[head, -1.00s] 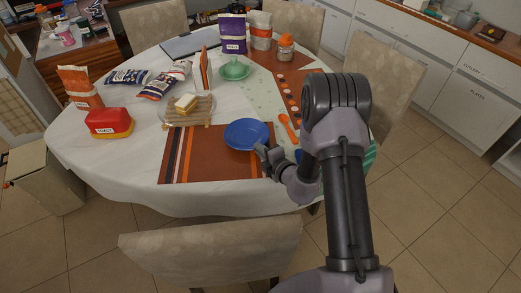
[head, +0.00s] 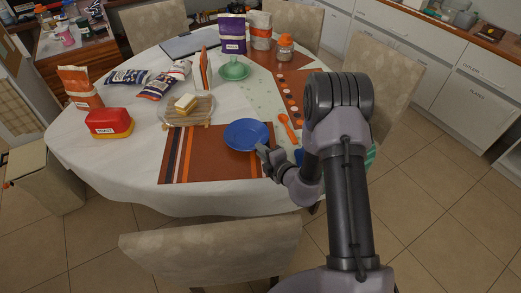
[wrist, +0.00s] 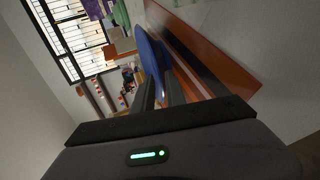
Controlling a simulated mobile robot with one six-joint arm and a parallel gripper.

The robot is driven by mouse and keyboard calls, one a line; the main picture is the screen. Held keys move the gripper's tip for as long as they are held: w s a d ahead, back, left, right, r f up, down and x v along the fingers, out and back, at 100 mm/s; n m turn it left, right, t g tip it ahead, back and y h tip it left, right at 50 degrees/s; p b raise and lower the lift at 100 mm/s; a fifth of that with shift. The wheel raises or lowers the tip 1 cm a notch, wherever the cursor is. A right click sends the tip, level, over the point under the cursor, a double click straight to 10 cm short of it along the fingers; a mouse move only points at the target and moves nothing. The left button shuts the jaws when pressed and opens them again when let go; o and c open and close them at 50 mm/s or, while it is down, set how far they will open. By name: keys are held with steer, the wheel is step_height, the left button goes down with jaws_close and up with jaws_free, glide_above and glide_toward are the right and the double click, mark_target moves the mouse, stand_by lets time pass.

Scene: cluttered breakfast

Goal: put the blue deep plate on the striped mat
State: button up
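The blue deep plate (head: 246,133) rests upright at the upper right part of the striped mat (head: 205,168), which is brown with orange and dark stripes at its left end. My gripper (head: 265,152) is at the plate's lower right rim. In the wrist view the plate (wrist: 148,55) shows edge-on between my two fingers (wrist: 160,95), which stand a little apart with a narrow gap. The mat (wrist: 205,50) lies to the right there. The fingertips are partly hidden by the plate, so contact is hard to see.
A butter dish on a slatted trivet (head: 172,123) stands just behind the mat. An orange spoon (head: 288,127) lies right of the plate. A red box (head: 108,122), bags and a green bowl (head: 233,71) stand farther back. A chair (head: 210,250) is in front.

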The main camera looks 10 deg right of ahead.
steer(key=shift+p+v, duration=0.4)
steer(key=shift+v, duration=1.1)
steer(key=o, duration=0.6)
steer(key=shift+c, duration=0.2)
steer(key=shift+s+d+b, duration=0.15)
steer(key=shift+s+d, duration=0.25)
steer(key=shift+s, duration=0.8)
steer(key=shift+s+d+b, duration=0.2)
steer(key=shift+s+d, duration=0.15)
steer(key=shift+s, duration=0.8)
steer(key=shift+s+d+b, duration=0.15)
steer(key=shift+s+d, duration=0.25)
steer(key=shift+s, duration=0.8)
